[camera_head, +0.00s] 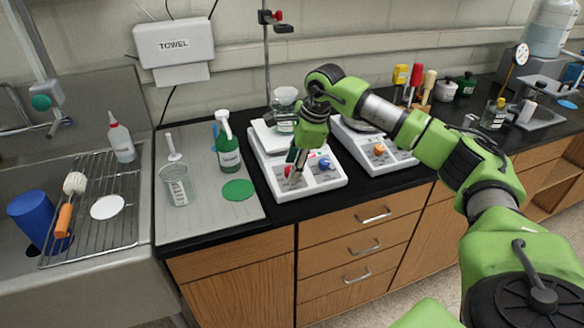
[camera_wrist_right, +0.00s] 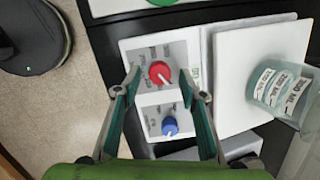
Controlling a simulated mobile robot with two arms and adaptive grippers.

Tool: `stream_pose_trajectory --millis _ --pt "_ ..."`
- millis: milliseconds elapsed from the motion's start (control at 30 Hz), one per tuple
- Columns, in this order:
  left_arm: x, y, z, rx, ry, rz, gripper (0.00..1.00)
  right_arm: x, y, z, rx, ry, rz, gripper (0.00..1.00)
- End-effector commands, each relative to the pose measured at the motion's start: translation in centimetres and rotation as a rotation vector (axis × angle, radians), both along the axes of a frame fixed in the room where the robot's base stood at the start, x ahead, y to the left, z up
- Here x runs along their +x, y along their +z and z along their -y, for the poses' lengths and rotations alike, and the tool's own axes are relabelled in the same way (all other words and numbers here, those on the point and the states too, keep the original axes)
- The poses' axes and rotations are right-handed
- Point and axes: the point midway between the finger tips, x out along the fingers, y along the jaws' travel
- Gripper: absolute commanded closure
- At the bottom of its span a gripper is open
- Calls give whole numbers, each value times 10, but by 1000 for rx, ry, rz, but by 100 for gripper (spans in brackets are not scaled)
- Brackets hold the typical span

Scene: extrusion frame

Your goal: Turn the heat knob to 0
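A white hot plate (camera_head: 335,180) stands on the black counter, with a red knob (camera_head: 289,170) and a blue knob (camera_head: 325,163) on its front panel. In the right wrist view the red knob (camera_wrist_right: 160,73) lies between my fingertips and the blue knob (camera_wrist_right: 169,126) sits nearer my palm. Which knob sets heat is not readable. My right gripper (camera_head: 296,160) points down over the panel; its fingers (camera_wrist_right: 161,88) stand apart on either side of the red knob, with gaps visible. My left gripper is not in view.
A beaker (camera_head: 284,118) stands on the hot plate's white top (camera_wrist_right: 262,70). A second hot plate with an orange knob (camera_head: 379,150) is right.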

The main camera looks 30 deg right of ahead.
Motion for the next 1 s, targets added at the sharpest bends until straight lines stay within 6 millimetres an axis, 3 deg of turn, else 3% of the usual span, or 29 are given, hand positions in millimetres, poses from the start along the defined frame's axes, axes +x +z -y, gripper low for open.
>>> stream_pose_trajectory --millis 300,500,1000 --pt "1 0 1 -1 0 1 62 -18 66 9 -2 -1 6 62" --pt "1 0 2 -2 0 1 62 -26 92 11 -1 -1 4 62" --pt "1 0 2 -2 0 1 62 -29 99 12 -1 0 2 62"
